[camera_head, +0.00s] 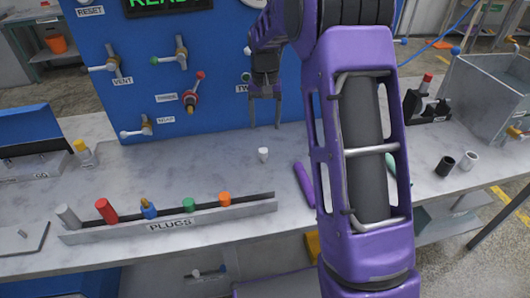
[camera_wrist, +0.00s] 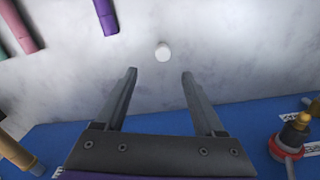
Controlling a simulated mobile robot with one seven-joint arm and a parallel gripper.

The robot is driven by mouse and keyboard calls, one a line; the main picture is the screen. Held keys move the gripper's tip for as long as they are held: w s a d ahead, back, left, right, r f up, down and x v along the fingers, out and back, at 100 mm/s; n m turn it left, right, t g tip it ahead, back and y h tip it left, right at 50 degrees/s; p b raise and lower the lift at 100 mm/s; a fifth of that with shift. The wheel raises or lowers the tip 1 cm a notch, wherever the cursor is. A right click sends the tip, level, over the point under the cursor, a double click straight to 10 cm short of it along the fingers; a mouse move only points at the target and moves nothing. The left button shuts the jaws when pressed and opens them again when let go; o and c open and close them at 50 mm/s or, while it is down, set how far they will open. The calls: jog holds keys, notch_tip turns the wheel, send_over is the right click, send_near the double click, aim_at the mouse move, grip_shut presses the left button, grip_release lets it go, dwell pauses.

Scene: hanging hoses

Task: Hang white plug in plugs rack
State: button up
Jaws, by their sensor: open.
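The white plug (camera_head: 263,154) stands on the marble-look bench top, in front of the blue panel. It also shows in the wrist view (camera_wrist: 163,52), beyond the fingertips and roughly between their lines. My gripper (camera_head: 264,126) is open and empty, with its fingers pointing down near the panel; in the wrist view its two fingers (camera_wrist: 158,72) are spread apart. The plugs rack (camera_head: 170,220), labelled PLUGS, lies along the bench's front edge at left. It holds grey, red, blue, green and orange plugs. Bare room shows at the rack's right end.
The blue panel (camera_head: 215,95) carries valves, including a red one (camera_head: 190,99). A purple cylinder (camera_head: 303,184) lies right of the white plug. A black cup (camera_head: 445,166) and a grey bin (camera_head: 490,90) stand at right. The bench between rack and panel is mostly clear.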

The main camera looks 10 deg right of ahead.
aim_at(263, 150)
notch_tip(263, 150, down, 8)
jog(key=shift+f, duration=0.1)
jog(key=f, duration=0.5)
jog(key=shift+w+a+b, duration=0.15)
jog(key=shift+a+b, duration=0.1)
jog(key=shift+b, duration=0.1)
grip_shut()
